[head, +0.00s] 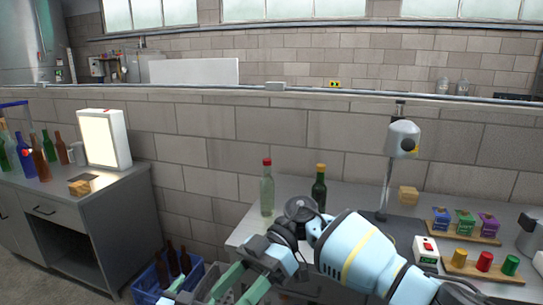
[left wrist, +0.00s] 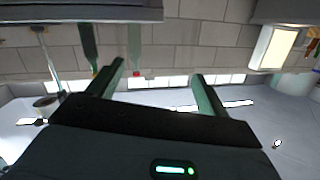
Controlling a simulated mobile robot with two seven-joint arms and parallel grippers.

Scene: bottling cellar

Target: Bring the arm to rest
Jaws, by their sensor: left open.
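My left arm reaches over the front of the right-hand bench (head: 240,235). Its left gripper (head: 236,286) points down and to the left, low in the head view. In the left wrist view the gripper (left wrist: 159,70) shows two green fingers spread apart, with nothing between them. That view is upside down. A clear bottle with a red cap (head: 267,188) and a dark green bottle with an orange cap (head: 319,187) stand upright on the bench behind the arm. My right gripper is not in view.
A blue crate (head: 150,292) with brown bottles stands low, left of the gripper. A grey cabinet (head: 100,200) at left carries bottles and a lit panel (head: 101,139). Right of the arm are a lamp-like stand (head: 402,139), a button box (head: 426,250) and coloured pieces on boards.

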